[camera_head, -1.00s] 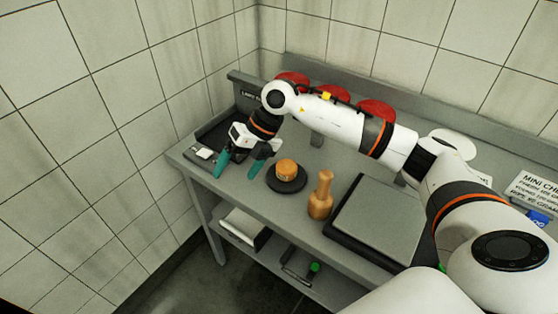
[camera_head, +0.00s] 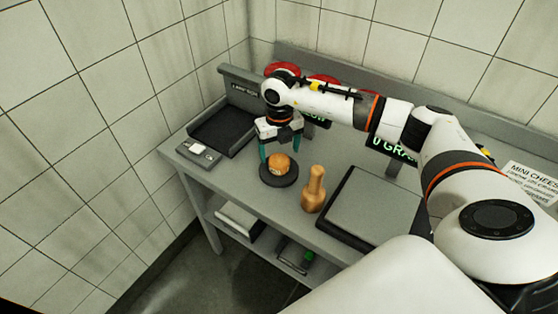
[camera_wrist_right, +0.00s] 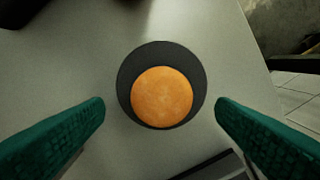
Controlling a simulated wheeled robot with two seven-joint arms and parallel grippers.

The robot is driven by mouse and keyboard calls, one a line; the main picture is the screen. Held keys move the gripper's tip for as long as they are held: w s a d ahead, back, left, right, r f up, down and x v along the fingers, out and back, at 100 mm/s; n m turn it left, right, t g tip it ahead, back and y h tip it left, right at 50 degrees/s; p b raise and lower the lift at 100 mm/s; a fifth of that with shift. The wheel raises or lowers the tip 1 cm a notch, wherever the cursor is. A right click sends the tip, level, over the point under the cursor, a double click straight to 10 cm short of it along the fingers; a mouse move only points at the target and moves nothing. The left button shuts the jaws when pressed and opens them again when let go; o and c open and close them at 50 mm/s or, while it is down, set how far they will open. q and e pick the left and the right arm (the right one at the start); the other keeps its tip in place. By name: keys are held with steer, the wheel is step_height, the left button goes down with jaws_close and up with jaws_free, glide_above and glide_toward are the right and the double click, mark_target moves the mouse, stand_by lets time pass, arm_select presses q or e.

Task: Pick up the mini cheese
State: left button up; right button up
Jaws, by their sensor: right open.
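The mini cheese (camera_head: 279,164) is a small orange wheel on a round black stand (camera_head: 279,180) on the grey table. In the right wrist view the cheese (camera_wrist_right: 162,96) lies on the black disc (camera_wrist_right: 130,72), roughly midway between my fingers. My right gripper (camera_head: 282,148) is open, with its green fingers around and just above the cheese, slightly behind it in the head view. In the right wrist view the open fingers (camera_wrist_right: 160,120) have clear gaps to the cheese on both sides. My left gripper is not seen.
A wooden bottle-shaped object (camera_head: 314,190) stands to the right of the cheese. Right of it is a grey flat plate with dark edges (camera_head: 368,208). A black tray (camera_head: 222,132) and a small scale-like device (camera_head: 198,152) lie at left. Red rounds (camera_head: 284,69) are behind my arm.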

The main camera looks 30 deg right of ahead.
mark_target(279, 159)
steer(key=shift+f+p, duration=0.45)
steer(key=shift+f, duration=1.35)
steer(key=c, duration=1.2)
